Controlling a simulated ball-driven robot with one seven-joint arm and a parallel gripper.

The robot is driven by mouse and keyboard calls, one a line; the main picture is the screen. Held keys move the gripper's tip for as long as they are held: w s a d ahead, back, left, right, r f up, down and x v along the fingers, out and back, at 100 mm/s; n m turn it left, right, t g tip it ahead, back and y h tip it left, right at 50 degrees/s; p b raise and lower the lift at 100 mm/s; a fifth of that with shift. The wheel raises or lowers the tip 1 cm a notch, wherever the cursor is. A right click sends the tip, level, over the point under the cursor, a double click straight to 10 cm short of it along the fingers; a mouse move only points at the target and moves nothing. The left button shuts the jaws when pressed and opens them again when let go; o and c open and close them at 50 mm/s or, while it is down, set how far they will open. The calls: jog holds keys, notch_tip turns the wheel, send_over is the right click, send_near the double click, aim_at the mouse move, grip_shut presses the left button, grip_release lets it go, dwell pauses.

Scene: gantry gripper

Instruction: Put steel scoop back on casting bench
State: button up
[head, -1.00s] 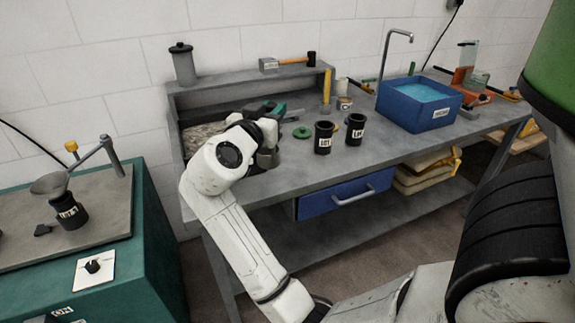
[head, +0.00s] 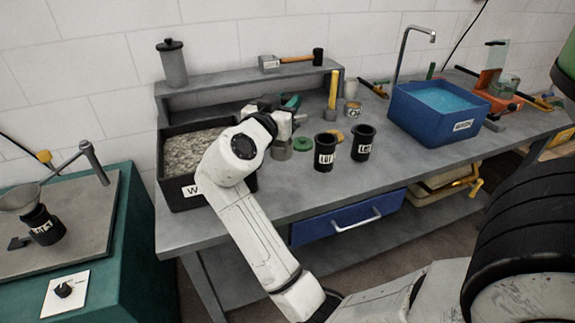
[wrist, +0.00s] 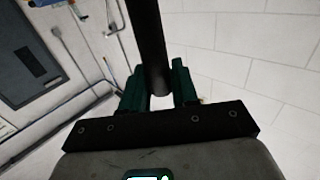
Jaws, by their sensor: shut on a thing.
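My gripper (head: 290,104) is over the left part of the grey casting bench (head: 268,204), beside the black sand box. In the wrist view its two green fingers (wrist: 158,90) are shut on a dark, straight rod (wrist: 150,45), which looks like the handle of the steel scoop. The rod runs up out of the picture, so the scoop's far end is not seen there. In the head view my wrist hides most of the held thing. A small grey round part (head: 281,150) shows just below the gripper; I cannot tell whether it belongs to the scoop.
The black sand box (head: 176,192) is left of my gripper. Two black cups (head: 325,155) and a green disc (head: 302,144) are close on the right. A blue water tub (head: 420,121) stands farther right. The raised shelf (head: 225,84) holds a canister and hammer.

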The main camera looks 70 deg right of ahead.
notch_tip(320, 180, down, 9)
jog(key=shift+p, duration=0.3)
jog(key=shift+f, duration=0.2)
jog(key=shift+f+b, duration=0.2)
jog(key=shift+b, duration=0.1)
jog(key=o, duration=0.9)
jog(key=shift+o, duration=0.2)
jog(key=shift+r, duration=0.1)
jog(key=b, duration=0.3)
send_near(286, 150)
jog(key=a+r, duration=0.2)
jog(key=r, duration=0.1)
